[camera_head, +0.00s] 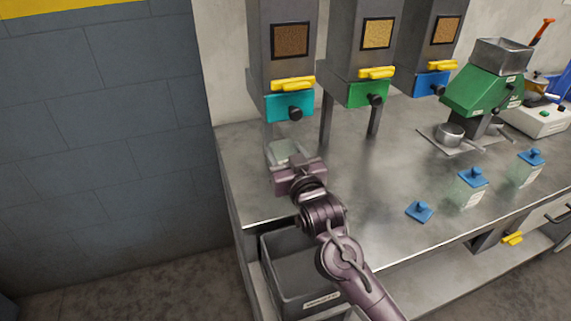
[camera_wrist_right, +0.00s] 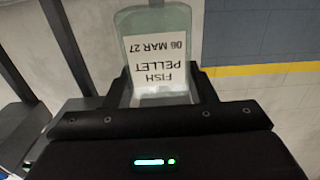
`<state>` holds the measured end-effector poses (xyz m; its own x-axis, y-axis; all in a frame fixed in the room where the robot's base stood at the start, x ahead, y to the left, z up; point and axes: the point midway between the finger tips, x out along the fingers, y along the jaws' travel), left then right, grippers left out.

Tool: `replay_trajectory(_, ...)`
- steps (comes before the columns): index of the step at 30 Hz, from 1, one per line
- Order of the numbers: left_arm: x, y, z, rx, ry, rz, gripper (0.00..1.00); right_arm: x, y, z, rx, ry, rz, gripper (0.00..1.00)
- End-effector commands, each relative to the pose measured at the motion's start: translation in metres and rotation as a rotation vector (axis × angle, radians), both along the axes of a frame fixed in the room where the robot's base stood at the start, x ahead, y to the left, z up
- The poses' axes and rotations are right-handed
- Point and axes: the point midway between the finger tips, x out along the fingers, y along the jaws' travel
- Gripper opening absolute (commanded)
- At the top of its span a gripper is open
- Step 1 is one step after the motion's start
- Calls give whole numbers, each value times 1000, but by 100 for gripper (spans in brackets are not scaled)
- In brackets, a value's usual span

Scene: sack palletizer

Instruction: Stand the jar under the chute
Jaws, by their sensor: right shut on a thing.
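My right gripper (camera_head: 290,165) is shut on a clear, greenish jar (camera_head: 281,150) at the left end of the steel counter, below the teal chute (camera_head: 289,106). The right wrist view shows the jar (camera_wrist_right: 165,22) between the fingers, with a white label reading "FISH PELLET" and "06 MAR 27". I cannot tell whether the jar's base touches the counter. The gripper hides part of the jar. The jar appears lidless; a loose blue lid (camera_head: 419,211) lies on the counter. My left gripper is not in view.
A green chute (camera_head: 368,94) and a blue chute (camera_head: 431,84) hang to the right. Two blue-lidded jars (camera_head: 470,190) (camera_head: 529,169) stand on the counter (camera_head: 385,180). A green grinder (camera_head: 482,92) stands at the back right. A grey bin (camera_head: 300,275) sits below the counter.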

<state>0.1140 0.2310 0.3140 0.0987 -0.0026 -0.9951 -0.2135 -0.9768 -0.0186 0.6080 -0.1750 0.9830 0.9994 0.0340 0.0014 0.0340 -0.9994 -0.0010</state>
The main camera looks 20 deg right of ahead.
Motion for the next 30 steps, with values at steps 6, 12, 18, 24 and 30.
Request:
replay_trajectory(6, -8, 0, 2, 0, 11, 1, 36, 0, 0, -29, -1, 3, 1, 18)
replay_trajectory(12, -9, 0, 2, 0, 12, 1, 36, 0, 0, -34, -1, -1, 1, 18)
replay_trajectory(18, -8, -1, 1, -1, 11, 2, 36, -1, 0, -36, -1, 0, 1, 18)
replay_trajectory(24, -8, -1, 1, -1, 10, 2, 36, -1, 0, -38, -1, 2, 1, 70)
replay_trajectory(30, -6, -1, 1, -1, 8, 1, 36, -1, 0, -38, -1, 2, 1, 72)
